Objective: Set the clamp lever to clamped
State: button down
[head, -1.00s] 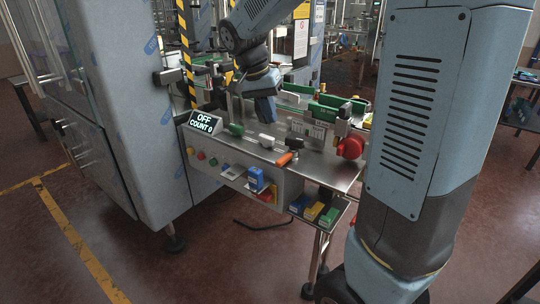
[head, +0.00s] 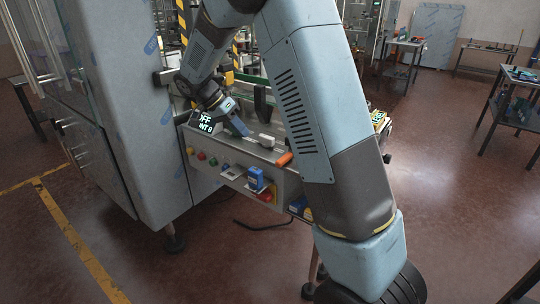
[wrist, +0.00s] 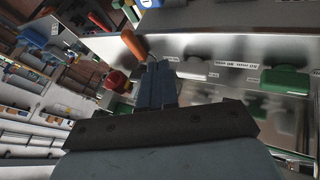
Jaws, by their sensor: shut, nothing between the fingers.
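An orange handle (head: 285,159) sits at the front edge of the steel machine top; it also shows in the wrist view (wrist: 133,45). A pale grey knob (head: 266,141) is left of it, and also shows in the wrist view (wrist: 193,69). A green knob (wrist: 285,80) is at the right in the wrist view. No readable label tells which one is the clamp lever. My gripper (head: 243,130) is low over the left part of the top, its blue fingers (wrist: 156,72) together and empty. In the wrist view the orange handle appears just beyond the fingertips; contact cannot be told.
Push buttons (head: 201,156) and a blue box (head: 256,179) are on the front panel. A tall cabinet (head: 130,120) is close at the left. My arm hides the right part of the machine.

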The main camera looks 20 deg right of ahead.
aim_at(284, 159)
jog(key=shift+d+f, duration=0.1)
jog(key=x, duration=1)
jog(key=shift+s+f, duration=0.1)
jog(key=s+d, duration=0.2)
jog(key=s, duration=0.1)
jog(key=shift+s+d, duration=0.1)
jog(key=shift+s, duration=0.1)
